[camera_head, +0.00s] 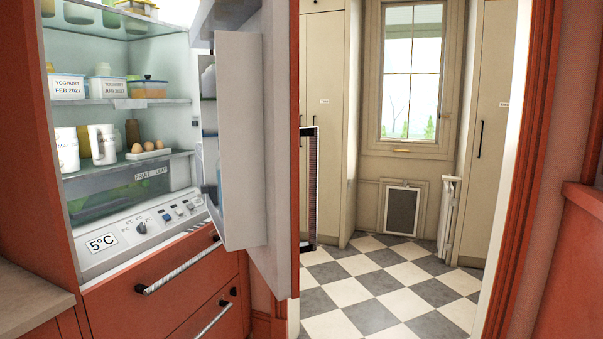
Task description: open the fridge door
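The fridge (128,134) stands at the left with its door (238,140) swung wide open to the right. The door's inner side faces left, with door shelves partly visible along it. A black handle (309,188) shows at the door's outer edge, though I cannot tell for certain that it belongs to the door. Inside the fridge are yoghurt tubs (68,87), white cups (102,143) and eggs (147,148) on shelves. A control panel reads 5°C (102,242). My gripper is not visible in this view.
Red drawers (165,290) with metal handles are below the fridge. A counter edge (30,300) is at the lower left. A doorway on the right leads to a room with a checkered floor (385,290), which is clear. A red wall is at the far right.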

